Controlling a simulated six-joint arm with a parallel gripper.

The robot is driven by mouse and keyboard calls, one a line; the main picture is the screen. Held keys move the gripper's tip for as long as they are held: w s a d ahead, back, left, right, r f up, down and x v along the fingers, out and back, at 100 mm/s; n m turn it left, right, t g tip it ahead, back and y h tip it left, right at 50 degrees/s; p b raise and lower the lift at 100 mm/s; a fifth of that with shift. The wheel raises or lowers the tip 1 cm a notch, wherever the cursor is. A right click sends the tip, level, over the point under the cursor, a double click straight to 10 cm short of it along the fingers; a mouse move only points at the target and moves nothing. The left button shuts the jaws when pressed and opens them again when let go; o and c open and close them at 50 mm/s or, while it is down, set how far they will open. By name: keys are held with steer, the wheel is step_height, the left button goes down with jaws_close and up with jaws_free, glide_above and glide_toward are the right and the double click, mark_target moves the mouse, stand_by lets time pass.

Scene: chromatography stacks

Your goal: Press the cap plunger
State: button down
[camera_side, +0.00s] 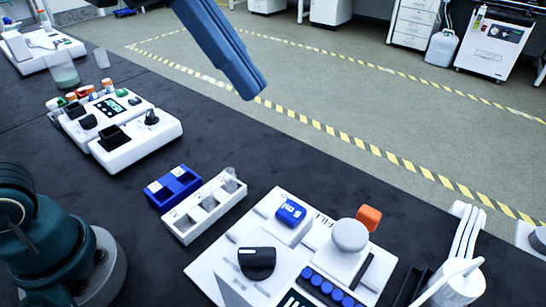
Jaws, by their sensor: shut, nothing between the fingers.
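A white station (215,265) marked "FILL" stands at the front right of the dark bench. It carries a round pale grey knob (350,236) on a white block, which looks like the cap plunger, though I cannot be sure. An orange block (369,217) sits behind the knob, and a blue labelled block (291,211) is to its left. My gripper (254,90) shows as a long blue-grey shape coming down from the top. It is shut and empty, in the air well above the bench and apart from the station.
A blue rack (173,187) and a white rack (183,228) with clear pieces stand left of the station. White instruments (145,140) are further back. A row of blue caps (333,291) and a black knob (257,262) are on the station. White tubes (466,235) rise at right.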

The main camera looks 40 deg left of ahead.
steer(key=w+d, duration=0.1)
steer(key=w+d+m+g+h, duration=0.1)
steer(key=d, duration=0.1)
steer(key=d+f+m+g, duration=0.1)
steer(key=d, duration=0.1)
steer(key=shift+w, duration=0.4)
glide_above(363, 238)
steer(key=a, duration=0.3)
step_height(363, 238, down, 7)
steer(key=shift+a+r, duration=0.1)
steer(key=f, duration=0.3)
steer(key=shift+d, duration=0.2)
steer(key=shift+f, duration=0.75)
